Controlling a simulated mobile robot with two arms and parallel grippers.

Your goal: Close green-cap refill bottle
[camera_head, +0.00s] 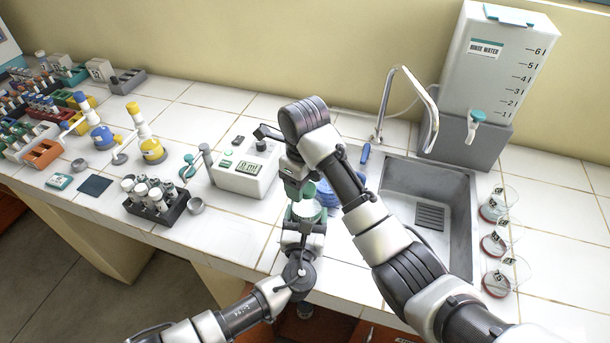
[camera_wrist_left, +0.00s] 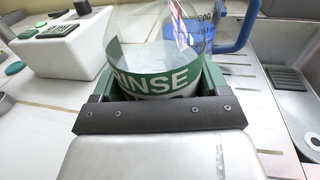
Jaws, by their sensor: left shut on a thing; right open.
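The refill bottle (camera_head: 306,209) is a clear cylinder with a green band, held at the counter's front edge. In the left wrist view its label (camera_wrist_left: 160,82) reads "RINSE". My left gripper (camera_head: 303,226) is shut around the bottle's band; its fingers also show in the left wrist view (camera_wrist_left: 155,92). My right gripper (camera_head: 303,186) is open just above the bottle's top, pointing down. A green piece (camera_head: 308,189) shows beside the right fingers; whether it is the cap, and whether it touches the bottle, I cannot tell.
A blue-marked jug (camera_head: 328,194) stands right behind the bottle, its blue handle (camera_wrist_left: 240,28) close by. A white balance (camera_head: 243,172) is to the left. The sink (camera_head: 428,185) and rinse water tank (camera_head: 492,62) are right. A tube rack (camera_head: 157,205) stands at left.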

